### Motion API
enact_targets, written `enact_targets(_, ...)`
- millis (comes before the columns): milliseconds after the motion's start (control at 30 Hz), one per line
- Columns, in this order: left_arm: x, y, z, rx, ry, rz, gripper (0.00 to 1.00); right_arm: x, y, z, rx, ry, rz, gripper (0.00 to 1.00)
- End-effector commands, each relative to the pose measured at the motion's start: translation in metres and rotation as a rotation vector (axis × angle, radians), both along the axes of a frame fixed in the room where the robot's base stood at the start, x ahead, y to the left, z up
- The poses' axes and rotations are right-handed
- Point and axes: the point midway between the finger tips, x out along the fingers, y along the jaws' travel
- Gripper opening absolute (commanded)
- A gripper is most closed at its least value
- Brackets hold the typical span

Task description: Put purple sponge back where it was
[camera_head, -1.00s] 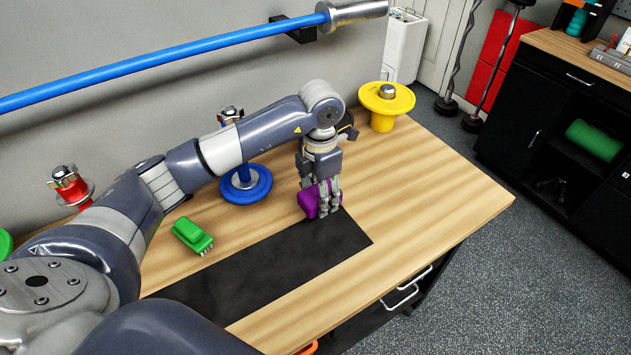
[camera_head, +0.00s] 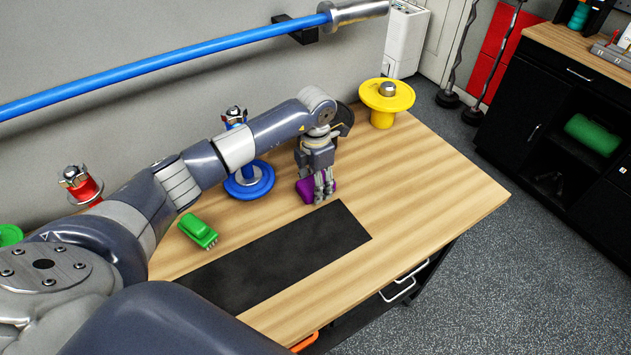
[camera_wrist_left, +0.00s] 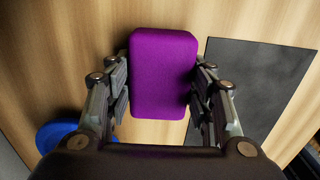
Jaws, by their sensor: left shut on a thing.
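The purple sponge (camera_head: 305,190) is at my left gripper (camera_head: 318,187), over the wooden tabletop just behind the black mat (camera_head: 290,255). In the left wrist view the purple sponge (camera_wrist_left: 163,75) sits between the two fingers of my left gripper (camera_wrist_left: 162,100), which is shut on it. The black mat also shows in the left wrist view (camera_wrist_left: 262,85), to the right of the sponge. Whether the sponge touches the tabletop is hard to tell. The fingers hide part of it in the head view. My right gripper is not in view.
A green brush (camera_head: 198,231) lies left of the mat. A blue stand (camera_head: 250,182), a red stand (camera_head: 84,188) and a yellow stand (camera_head: 386,103) line the back of the table (camera_head: 430,180). A blue bar (camera_head: 170,65) runs along the wall. The table's right part is clear.

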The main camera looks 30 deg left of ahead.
Motion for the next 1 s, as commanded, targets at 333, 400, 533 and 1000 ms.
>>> enact_targets(333,0.0,0.0,-0.003,0.0,0.0,0.0,0.69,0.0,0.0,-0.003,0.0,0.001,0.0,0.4)
enact_targets(400,0.0,0.0,-0.003,0.0,0.0,0.0,0.69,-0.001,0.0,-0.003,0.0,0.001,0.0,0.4)
enact_targets(533,0.0,0.0,-0.002,0.0,0.0,0.0,0.69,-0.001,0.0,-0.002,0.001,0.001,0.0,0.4)
enact_targets(1000,0.001,0.001,0.071,0.001,-0.006,0.0,0.69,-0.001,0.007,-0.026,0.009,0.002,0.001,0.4)
